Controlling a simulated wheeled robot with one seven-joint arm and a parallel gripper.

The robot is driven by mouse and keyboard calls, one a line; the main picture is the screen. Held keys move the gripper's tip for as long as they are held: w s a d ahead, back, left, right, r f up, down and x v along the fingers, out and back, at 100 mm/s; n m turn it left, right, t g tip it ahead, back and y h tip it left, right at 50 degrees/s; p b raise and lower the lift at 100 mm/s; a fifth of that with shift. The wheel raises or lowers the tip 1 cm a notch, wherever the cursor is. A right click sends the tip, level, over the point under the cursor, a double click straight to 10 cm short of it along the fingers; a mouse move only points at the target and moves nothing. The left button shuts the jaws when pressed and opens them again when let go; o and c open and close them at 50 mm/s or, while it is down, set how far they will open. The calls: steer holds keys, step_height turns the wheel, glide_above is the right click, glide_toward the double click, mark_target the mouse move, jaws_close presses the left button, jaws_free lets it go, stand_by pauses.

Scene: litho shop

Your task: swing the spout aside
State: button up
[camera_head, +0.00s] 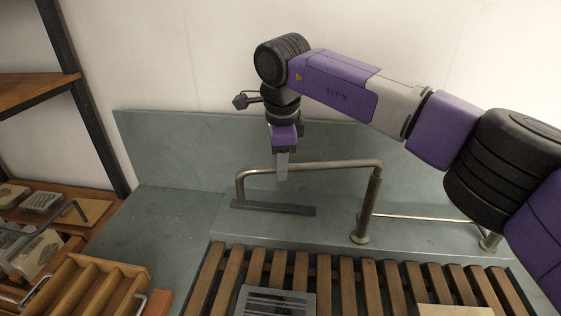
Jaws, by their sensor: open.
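The spout (320,164) is a bent metal tube on an upright post (369,205) at the back of the grey sink surround. Its arm runs level to the left and its end turns down above a dark slot (273,208). My gripper (281,172) points down at the spout's arm near its left, outlet end. The jaws are open. One pale finger shows in front of or beside the tube. The other finger is hidden, and I cannot tell whether the tube lies between them or whether they touch it.
A wooden slatted rack (340,281) lies in front, with a grey plate (275,301) on it. A thin metal rail (430,218) runs right of the post. A wooden divided tray (90,285) and shelves (40,95) stand at left. A grey backsplash (180,150) rises behind.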

step_height(320, 180, up, 8)
steer(key=s+b, duration=0.1)
steer(key=shift+s+f+b, duration=0.15)
steer(key=shift+s+b, duration=0.1)
steer(key=shift+b, duration=0.05)
